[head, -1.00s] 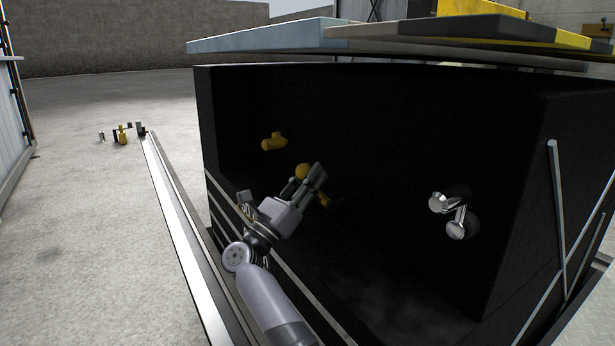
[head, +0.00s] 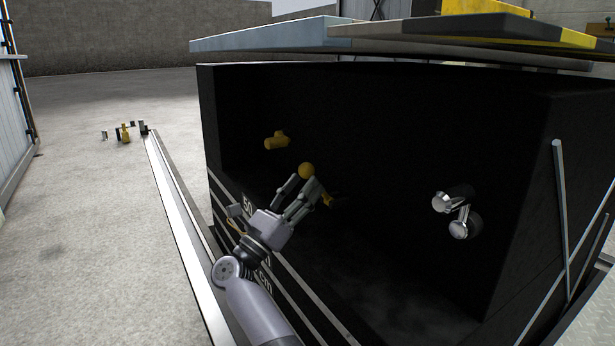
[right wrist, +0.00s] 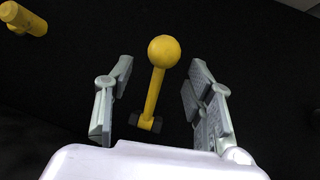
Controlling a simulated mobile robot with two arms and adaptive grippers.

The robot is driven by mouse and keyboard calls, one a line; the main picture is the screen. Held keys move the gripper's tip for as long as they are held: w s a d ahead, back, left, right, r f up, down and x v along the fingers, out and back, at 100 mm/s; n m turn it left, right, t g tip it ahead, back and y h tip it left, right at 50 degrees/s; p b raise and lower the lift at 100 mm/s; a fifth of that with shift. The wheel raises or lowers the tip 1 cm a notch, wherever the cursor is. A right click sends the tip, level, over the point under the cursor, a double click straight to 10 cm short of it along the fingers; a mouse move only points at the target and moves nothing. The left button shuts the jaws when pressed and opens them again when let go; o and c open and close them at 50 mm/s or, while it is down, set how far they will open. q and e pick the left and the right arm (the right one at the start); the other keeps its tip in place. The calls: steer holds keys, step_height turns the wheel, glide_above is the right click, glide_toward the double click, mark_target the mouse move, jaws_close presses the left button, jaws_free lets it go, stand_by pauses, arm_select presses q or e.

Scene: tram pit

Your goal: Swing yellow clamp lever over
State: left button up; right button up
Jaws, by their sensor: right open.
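The yellow clamp lever shows in the right wrist view as a yellow rod with a round ball knob (right wrist: 164,52), its foot at a small dark pivot. In the head view its ball (head: 306,171) shows inside the black recess, just past my fingers, which partly hide the rod. My right gripper (head: 299,187) is open, and the lever stands between its two fingers. In the right wrist view the gripper (right wrist: 158,100) shows a gap on each side of the rod. My left gripper is not in view.
A second yellow fitting (head: 277,141) sticks out of the recess wall at the upper left. A chrome double fitting (head: 457,213) is on the right. A blue-grey panel (head: 260,40) overhangs the recess. A metal rail (head: 180,220) runs along the floor at left.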

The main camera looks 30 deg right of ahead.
steer(key=v, duration=0.8)
steer(key=shift+a, duration=0.2)
steer(key=shift+c, duration=0.4)
